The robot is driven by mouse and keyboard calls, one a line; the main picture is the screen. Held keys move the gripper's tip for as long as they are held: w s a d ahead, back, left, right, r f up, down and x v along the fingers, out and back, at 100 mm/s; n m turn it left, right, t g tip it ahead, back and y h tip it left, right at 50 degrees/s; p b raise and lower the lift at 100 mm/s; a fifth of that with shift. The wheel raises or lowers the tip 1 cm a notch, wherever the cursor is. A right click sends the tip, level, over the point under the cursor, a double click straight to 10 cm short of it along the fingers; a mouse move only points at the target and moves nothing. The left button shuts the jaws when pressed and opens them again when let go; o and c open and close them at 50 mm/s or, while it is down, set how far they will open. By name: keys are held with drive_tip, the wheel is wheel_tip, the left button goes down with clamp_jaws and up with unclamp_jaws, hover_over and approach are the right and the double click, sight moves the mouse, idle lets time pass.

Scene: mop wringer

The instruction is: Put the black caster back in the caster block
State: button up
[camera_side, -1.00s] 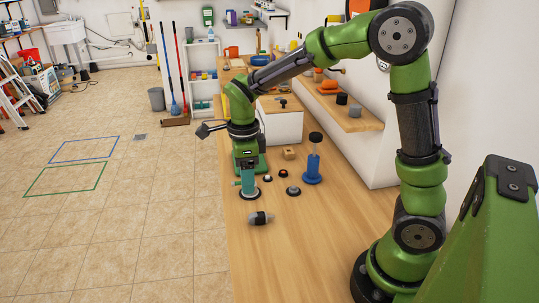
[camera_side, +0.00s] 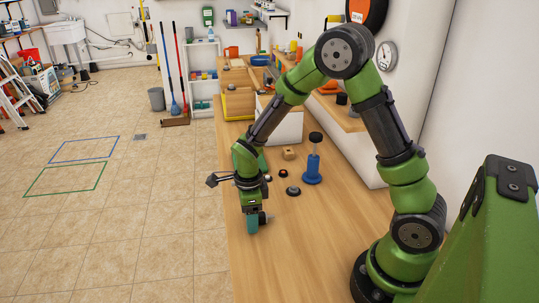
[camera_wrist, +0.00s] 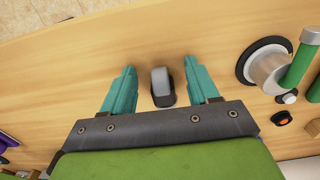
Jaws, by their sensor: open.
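The caster, a grey wheel with a black part, lies on the wooden table, seen in the wrist view (camera_wrist: 161,86) and partly behind my gripper in the side view (camera_side: 266,218). My gripper (camera_wrist: 160,68) is open, with one teal finger on each side of the caster and a gap to both. In the side view my gripper (camera_side: 251,228) points down, low over the table. A small wooden block (camera_side: 289,153) stands farther back on the table; I cannot tell if it is the caster block.
The wrist view shows a silver cylinder (camera_wrist: 270,72) with a green handle at right. The front of the table is clear.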

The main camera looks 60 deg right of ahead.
drive_tip(key=c, duration=1.1)
wheel_tip(320, 180, up, 10)
drive_tip(key=shift+r, duration=0.1)
drive_tip(key=o, duration=0.6)
drive_tip(key=c, duration=0.5)
drive_tip(key=w+r+n, duration=0.3)
drive_tip(key=r+n, duration=0.8)
drive_tip(key=n, duration=0.1)
drive_tip(key=w+r+n, duration=0.3)
drive_tip(key=r+n, duration=0.7)
drive_tip(key=n, duration=0.2)
drive_tip(key=shift+c, duration=0.2)
drive_tip(key=d+f+g+y, duration=0.1)
drive_tip(key=d+f+g, duration=0.4)
drive_tip(key=d+f, duration=0.45)
drive_tip(key=s+d+f+n+h, duration=0.1)
drive_tip(key=d+f+n+h, duration=0.2)
drive_tip(key=d+n+h, duration=0.45)
drive_tip(key=s+d+f+n+h, duration=0.2)
drive_tip(key=d+f+n+h, duration=0.15)
drive_tip(key=d+n, duration=0.65)
drive_tip(key=w+d+f+n+t+h, duration=0.3)
drive_tip(key=w+d+n+t+h, duration=0.2)
drive_tip(key=t, duration=0.4)
drive_tip(key=shift+d+f+n+t+h, duration=0.2)
drive_tip(key=shift+d+n+t+h, duration=0.1)
drive_tip(key=shift+n+h, duration=0.6)
